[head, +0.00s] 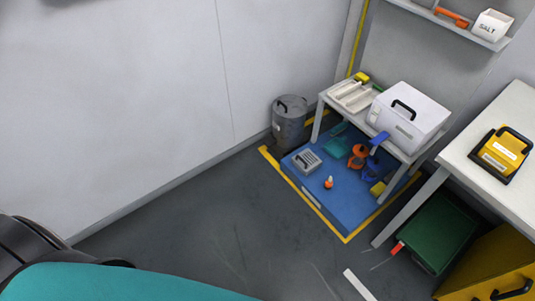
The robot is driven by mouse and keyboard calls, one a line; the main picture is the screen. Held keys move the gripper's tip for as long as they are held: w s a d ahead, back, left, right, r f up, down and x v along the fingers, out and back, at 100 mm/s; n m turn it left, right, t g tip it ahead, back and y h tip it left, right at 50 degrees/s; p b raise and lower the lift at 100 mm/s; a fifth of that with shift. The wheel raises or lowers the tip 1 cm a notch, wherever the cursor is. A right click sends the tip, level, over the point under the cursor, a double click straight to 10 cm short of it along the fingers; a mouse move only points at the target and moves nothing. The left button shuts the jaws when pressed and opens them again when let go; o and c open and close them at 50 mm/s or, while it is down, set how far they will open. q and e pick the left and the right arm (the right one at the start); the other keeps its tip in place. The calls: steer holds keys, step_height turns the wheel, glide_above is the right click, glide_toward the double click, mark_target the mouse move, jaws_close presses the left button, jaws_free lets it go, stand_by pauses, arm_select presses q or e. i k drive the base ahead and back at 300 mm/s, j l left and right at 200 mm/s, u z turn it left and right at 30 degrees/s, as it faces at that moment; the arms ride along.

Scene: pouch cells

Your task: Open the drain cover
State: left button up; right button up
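A small grey slotted cover with a dark handle (306,160), which looks like the drain cover, lies on the left part of a blue mat or low platform (345,208) on the floor. It looks flat and closed; what is under it is hidden. Neither of my grippers is in view, so I cannot see what they hold.
A grey lidded bin (289,122) stands by the wall. A white table (325,98) overhangs the blue area and carries a white box (408,118). A green crate (440,232) and a yellow cabinet (495,262) stand at right. The grey floor (210,215) in front is clear.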

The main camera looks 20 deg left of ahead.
mark_target(307, 160)
steer(key=u, duration=0.2)
steer(key=i+j+z, duration=0.2)
steer(key=i, duration=0.25)
steer(key=i+j+z, duration=0.15)
steer(key=i+j, duration=0.25)
